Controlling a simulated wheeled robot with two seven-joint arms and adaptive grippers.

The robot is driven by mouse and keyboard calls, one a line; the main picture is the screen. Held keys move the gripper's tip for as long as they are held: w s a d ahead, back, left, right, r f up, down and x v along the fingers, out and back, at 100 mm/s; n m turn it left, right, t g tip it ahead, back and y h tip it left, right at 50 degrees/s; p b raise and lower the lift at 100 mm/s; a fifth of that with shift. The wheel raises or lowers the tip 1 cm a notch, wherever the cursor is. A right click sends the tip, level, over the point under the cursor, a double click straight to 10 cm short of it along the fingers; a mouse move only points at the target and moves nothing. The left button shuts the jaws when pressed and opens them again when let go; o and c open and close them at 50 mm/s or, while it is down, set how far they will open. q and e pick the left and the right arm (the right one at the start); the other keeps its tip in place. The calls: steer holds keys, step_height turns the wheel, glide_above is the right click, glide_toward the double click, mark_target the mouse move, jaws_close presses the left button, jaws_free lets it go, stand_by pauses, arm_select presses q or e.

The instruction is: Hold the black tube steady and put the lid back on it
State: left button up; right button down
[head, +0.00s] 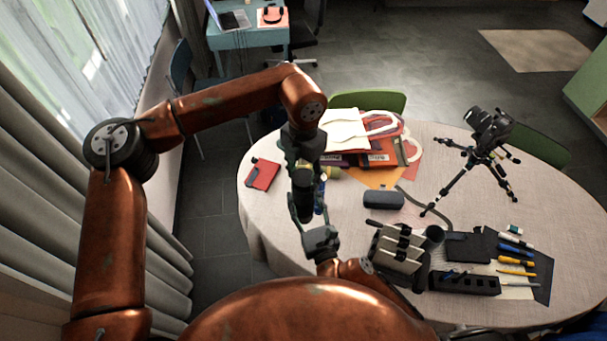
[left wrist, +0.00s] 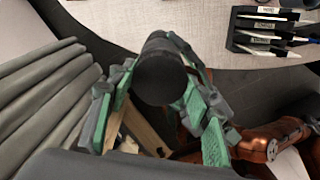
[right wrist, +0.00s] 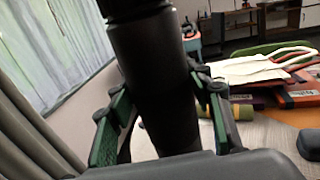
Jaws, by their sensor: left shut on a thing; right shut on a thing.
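The black tube (head: 303,208) stands roughly upright between my two grippers, above the near left edge of the table. My right gripper (right wrist: 162,92) is shut around the tube's body (right wrist: 160,55), from the side. My left gripper (head: 303,176) comes down from above, shut on the lid. In the left wrist view the lid's round dark end (left wrist: 160,78) lies between the green-padded fingers. The lid is in line with the tube; I cannot tell whether it is fully seated.
The round table (head: 280,232) holds a red notebook (head: 262,174), a dark case (head: 383,199), a pile of bags (head: 375,150), a camera on a tripod (head: 480,160) and a black pen organizer (head: 463,283). Grey curtains (head: 75,190) hang at the left.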

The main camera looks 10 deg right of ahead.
arm_select(q)
steer(key=o, duration=1.4)
step_height(320, 180, up, 12)
stand_by(0.3)
